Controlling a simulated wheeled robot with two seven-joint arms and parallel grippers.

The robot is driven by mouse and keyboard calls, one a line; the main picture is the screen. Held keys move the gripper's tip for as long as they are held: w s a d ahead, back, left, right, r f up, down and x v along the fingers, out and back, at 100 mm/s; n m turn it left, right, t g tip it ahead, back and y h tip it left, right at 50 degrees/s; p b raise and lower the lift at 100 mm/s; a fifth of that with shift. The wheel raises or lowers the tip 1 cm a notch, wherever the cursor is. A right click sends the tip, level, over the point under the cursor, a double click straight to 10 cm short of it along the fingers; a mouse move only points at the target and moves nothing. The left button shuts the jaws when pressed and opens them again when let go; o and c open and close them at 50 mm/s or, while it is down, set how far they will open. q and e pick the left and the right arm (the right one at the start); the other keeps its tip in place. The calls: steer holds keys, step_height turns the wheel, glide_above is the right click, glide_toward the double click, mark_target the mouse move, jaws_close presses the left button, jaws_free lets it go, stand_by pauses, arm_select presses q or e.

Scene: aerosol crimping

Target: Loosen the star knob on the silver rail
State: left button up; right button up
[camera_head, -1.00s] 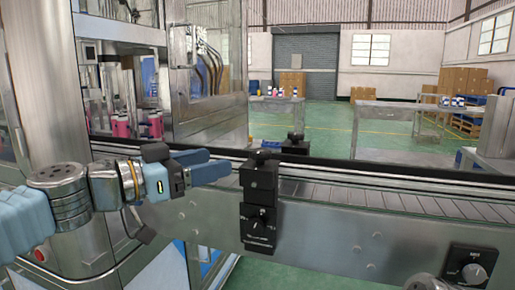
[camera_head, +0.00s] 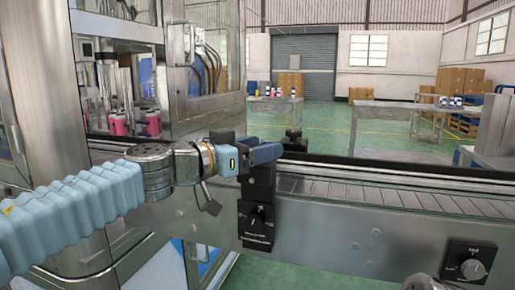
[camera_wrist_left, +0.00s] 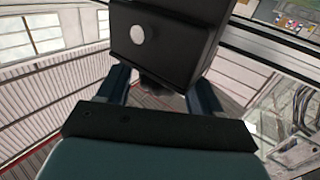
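The silver rail (camera_head: 400,178) runs along the conveyor, with a black clamp block (camera_head: 260,185) standing at it. The star knob at the top of the block is mostly hidden in the head view by my left gripper (camera_head: 266,153), which reaches in from the left at the block's top. In the left wrist view the black block (camera_wrist_left: 165,40) fills the upper middle, with a dark knob-like part (camera_wrist_left: 154,87) below it. The two fingers of my left gripper (camera_wrist_left: 160,90) stand apart on either side of this part; contact cannot be made out.
A black dial box (camera_head: 257,226) sits below the block on the conveyor's side, and another dial (camera_head: 468,266) is at lower right. A second black clamp (camera_head: 293,140) stands on the far rail. Pink cans (camera_head: 152,122) stand inside the machine at left.

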arm_select(q)
steer(key=c, duration=0.8)
